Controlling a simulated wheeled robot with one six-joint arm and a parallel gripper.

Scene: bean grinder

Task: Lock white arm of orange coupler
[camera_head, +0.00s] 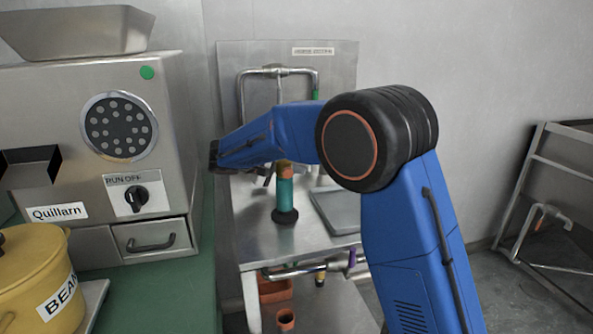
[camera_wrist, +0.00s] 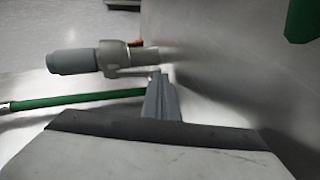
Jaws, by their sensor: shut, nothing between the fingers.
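In the wrist view a grey coupler (camera_wrist: 95,58) with a small orange-red part (camera_wrist: 135,43) lies against the steel surface. A pale lever (camera_wrist: 132,71), which may be the white arm, runs along its lower side. Whether it is locked I cannot tell. My gripper (camera_wrist: 160,78) is shut and empty, its tips close below the lever's right end; contact is unclear. In the head view a teal cylinder (camera_head: 285,194) with an orange top (camera_head: 285,170) stands upright on the steel table (camera_head: 322,239); my forearm hides part of the fittings behind.
A green hose (camera_wrist: 75,99) runs left of my fingers. Bent pipes (camera_head: 278,71) stand on the back panel. The grinder (camera_head: 80,130) and yellow pot (camera_head: 35,275) fill the left. A grey tray (camera_head: 338,212) lies on the table. A metal rack (camera_head: 545,180) stands far right.

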